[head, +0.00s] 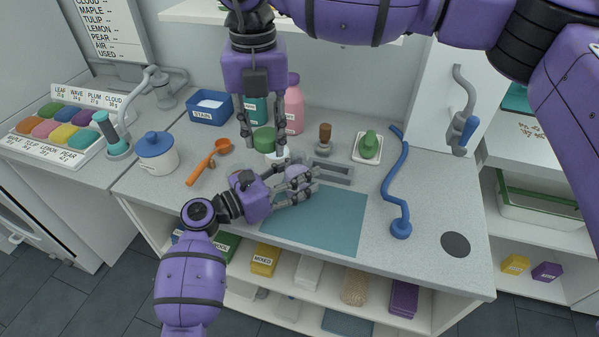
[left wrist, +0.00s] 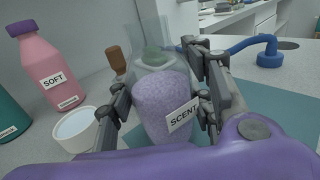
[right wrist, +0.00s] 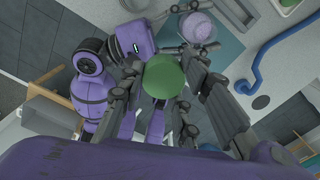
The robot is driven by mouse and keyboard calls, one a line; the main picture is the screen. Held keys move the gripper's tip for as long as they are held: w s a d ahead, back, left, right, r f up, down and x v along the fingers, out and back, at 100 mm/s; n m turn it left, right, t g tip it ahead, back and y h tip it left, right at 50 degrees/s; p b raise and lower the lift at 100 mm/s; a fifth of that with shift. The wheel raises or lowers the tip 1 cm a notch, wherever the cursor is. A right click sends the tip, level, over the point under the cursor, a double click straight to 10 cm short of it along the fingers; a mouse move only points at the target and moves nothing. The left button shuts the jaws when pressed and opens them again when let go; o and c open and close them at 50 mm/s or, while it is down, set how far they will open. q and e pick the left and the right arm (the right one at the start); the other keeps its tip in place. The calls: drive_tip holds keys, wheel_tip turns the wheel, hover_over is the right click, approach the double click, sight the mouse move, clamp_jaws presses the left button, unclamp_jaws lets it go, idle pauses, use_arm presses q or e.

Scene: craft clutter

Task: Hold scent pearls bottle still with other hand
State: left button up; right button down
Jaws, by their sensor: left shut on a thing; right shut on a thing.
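The scent pearls bottle (left wrist: 163,102) is a clear jar of pale purple pearls with a SCENT label. In the left wrist view it stands between the fingers of my left gripper (left wrist: 163,108), which is shut on it. From above, the bottle's round top (right wrist: 198,27) shows purple pearls in the right wrist view. My right gripper (head: 265,142) points down and is shut on a round green lid (right wrist: 174,76). The lid (head: 264,134) is apart from the bottle, behind and left of it.
A teal mat (head: 330,225) lies in front, mostly bare. A white cup (left wrist: 77,128) and pink SOFT bottle (left wrist: 49,68) are close by.

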use_arm(q)
drive_tip(key=shift+a+f, duration=0.1)
drive_tip(key=shift+f, duration=0.25)
drive_tip(key=o, duration=1.5)
drive_tip(key=shift+w+r, duration=0.1)
drive_tip(key=shift+r, duration=0.05)
drive_tip(key=shift+r, duration=0.1)
drive_tip(key=v, duration=1.2)
